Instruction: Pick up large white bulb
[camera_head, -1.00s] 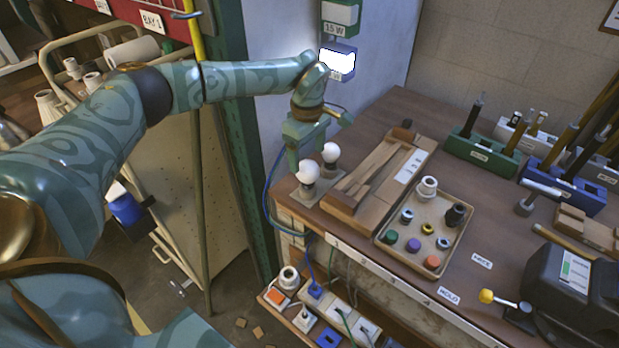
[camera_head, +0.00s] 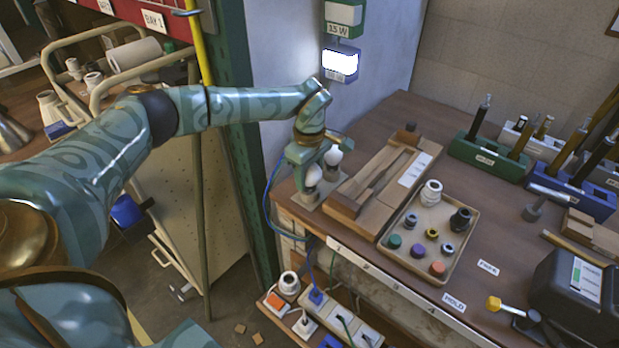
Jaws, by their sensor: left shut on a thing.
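Two white bulbs stand on a small pale holder (camera_head: 308,198) at the bench's left corner. The nearer white bulb (camera_head: 313,176) is between the fingers of my left gripper (camera_head: 311,180), which has come down over it from above and is shut on it. The fingers hide part of this bulb, and its base is still at the holder. The farther white bulb (camera_head: 333,157) stands close beside the gripper, to its right. I cannot tell clearly which of the two is larger. My right gripper is not in view.
A wooden fixture (camera_head: 352,203) lies right of the bulbs. A tray (camera_head: 409,267) of sockets and coloured caps stands nearer. Tool racks (camera_head: 487,158) stand farther right. A lit meter box (camera_head: 340,64) hangs on the wall behind. A blue cable (camera_head: 267,205) hangs at the bench's left edge.

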